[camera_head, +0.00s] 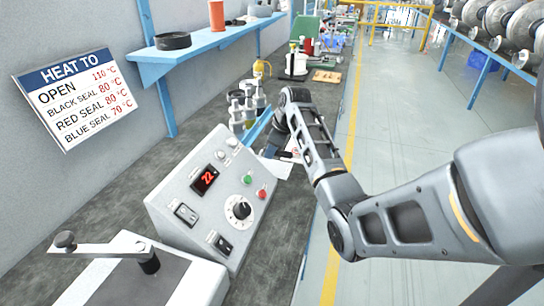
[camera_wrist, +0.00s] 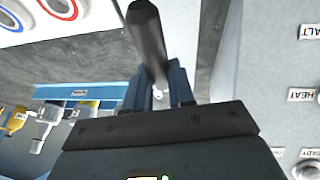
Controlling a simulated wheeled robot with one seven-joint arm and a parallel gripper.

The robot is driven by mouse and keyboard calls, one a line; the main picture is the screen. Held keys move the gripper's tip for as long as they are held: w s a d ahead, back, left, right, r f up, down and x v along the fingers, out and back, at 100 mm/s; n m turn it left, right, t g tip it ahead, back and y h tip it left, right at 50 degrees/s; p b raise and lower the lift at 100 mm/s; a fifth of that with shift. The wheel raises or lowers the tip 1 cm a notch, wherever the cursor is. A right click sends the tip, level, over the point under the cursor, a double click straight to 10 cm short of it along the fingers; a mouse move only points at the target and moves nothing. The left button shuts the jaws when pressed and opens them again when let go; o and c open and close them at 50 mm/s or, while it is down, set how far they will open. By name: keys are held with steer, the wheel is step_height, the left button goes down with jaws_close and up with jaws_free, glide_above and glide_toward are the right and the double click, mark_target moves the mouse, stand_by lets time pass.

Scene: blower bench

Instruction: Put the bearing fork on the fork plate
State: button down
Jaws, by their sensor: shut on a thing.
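My gripper (camera_wrist: 159,82) has two blue fingers closed on a dark rod (camera_wrist: 148,35) in the wrist view. The rod looks like the handle of the bearing fork; its far end and any prongs are not clearly visible. In the head view my arm reaches over the bench, and my gripper is mostly hidden beyond the control box, so the held thing cannot be made out there. I cannot pick out the fork plate with certainty in either view.
A control box (camera_head: 215,195) with a red display stands close to my arm. Several bottles (camera_head: 247,105) stand by a blue rack (camera_head: 258,130). A white sheet (camera_head: 274,168) lies behind the box. A lever device (camera_head: 135,285) sits at the front left. A blue shelf (camera_head: 200,47) overhangs the bench.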

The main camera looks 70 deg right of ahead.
steer(key=shift+f, duration=1.55)
steer(key=shift+f, duration=0.1)
steer(key=c, duration=1)
jaws_free()
steer(key=shift+o, duration=0.2)
steer(key=v, duration=1.2)
